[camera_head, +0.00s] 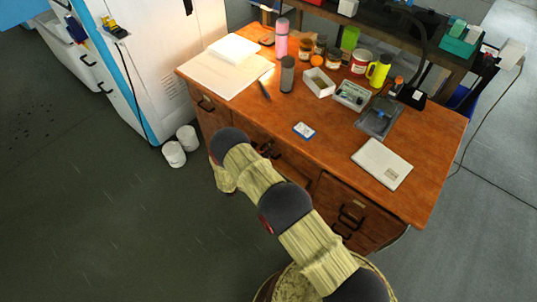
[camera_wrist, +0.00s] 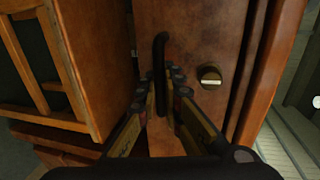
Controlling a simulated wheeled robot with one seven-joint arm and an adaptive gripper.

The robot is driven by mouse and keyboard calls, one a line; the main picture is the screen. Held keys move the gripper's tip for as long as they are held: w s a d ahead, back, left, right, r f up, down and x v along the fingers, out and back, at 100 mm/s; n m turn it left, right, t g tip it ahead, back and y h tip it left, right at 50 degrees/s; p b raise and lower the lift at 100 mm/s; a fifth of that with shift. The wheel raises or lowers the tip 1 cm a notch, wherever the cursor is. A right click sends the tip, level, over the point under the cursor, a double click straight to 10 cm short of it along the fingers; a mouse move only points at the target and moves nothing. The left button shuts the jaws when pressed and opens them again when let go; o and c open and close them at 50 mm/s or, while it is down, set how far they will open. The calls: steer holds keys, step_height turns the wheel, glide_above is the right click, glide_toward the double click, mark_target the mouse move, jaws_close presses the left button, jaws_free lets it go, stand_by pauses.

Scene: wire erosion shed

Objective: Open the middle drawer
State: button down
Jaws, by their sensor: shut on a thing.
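The wooden desk (camera_head: 330,160) has a middle drawer (camera_head: 292,167) below its top, partly hidden by my arm. In the wrist view a wooden drawer front (camera_wrist: 185,30) fills the centre, with a black bar handle (camera_wrist: 160,48) and a round brass lock (camera_wrist: 209,76). My gripper (camera_wrist: 163,80) is shut on the black handle, one finger on each side of it. In the head view my arm hides most of the gripper. I cannot tell clearly whether the drawer stands out from the desk.
Other drawers have black handles at the desk's left (camera_head: 204,104) and right (camera_head: 352,214). A white cabinet (camera_head: 165,60) and two white tubs (camera_head: 174,153) stand left. The floor in front is clear.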

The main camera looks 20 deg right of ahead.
steer(key=f+b+v, duration=0.1)
steer(key=f+v, duration=0.1)
steer(key=v, duration=1)
steer(key=a+f+b+v, duration=0.1)
steer(key=f+v, duration=0.2)
steer(key=v, duration=1)
steer(key=shift+s+a+f+b, duration=0.25)
steer(key=shift+s+b, duration=0.15)
steer(key=shift+s, duration=0.15)
steer(key=c, duration=2)
jaws_free()
steer(key=shift+r, duration=0.1)
steer(key=shift+o, duration=0.2)
steer(key=shift+a, duration=0.1)
steer(key=v, duration=1.1)
steer(key=shift+s+a, duration=0.2)
steer(key=shift+a, duration=0.15)
steer(key=shift+r, duration=0.1)
